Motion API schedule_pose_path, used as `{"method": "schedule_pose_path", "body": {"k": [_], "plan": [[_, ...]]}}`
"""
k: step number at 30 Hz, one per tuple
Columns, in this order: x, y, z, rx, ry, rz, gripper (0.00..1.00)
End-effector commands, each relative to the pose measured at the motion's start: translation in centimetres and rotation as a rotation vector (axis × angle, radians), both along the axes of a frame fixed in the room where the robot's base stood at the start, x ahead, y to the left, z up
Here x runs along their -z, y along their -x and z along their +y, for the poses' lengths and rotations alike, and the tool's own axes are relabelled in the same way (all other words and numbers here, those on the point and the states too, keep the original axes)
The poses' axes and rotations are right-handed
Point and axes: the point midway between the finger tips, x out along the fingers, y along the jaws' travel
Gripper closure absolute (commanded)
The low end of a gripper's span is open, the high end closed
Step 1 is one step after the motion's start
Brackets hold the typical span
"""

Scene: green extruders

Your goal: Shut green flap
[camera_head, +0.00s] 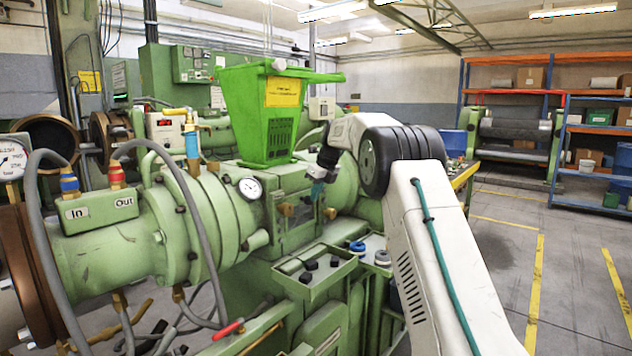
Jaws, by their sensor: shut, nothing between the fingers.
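A bright green hopper (262,125) with a yellow label stands on the extruder. A flat green flap (320,76) lies along its top edge and sticks out to the right; I cannot tell whether it is fully closed. My gripper (317,190) is small in view, just right of and below the hopper, in front of the extruder's side housing. It is shut and holds nothing. It appears apart from the flap, lower than it. My arm's wrist and elbow hide what is behind and right of the gripper.
The pale green extruder barrel (110,245) with grey hoses and a gauge (251,188) fills the left. A green tray with black knobs (316,272) is below the gripper. Blue-and-orange shelves (590,140) stand far right. The floor on the right, with yellow lines (535,290), is clear.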

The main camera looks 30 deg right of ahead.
Motion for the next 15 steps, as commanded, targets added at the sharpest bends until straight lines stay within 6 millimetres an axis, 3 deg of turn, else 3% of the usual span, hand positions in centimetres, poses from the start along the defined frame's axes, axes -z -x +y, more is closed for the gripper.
{"method": "schedule_pose_path", "body": {"k": [1,4,9,15], "plan": [[-2.9,-1.7,1.3,-0.004,0.004,-0.072,1.00],[-4.9,-2.0,1.9,-0.007,0.003,-0.066,1.00],[-7.3,-2.3,2.0,-0.009,0.003,-0.046,1.00],[-8.8,-2.7,2.2,-0.011,0.002,-0.030,1.00]]}}
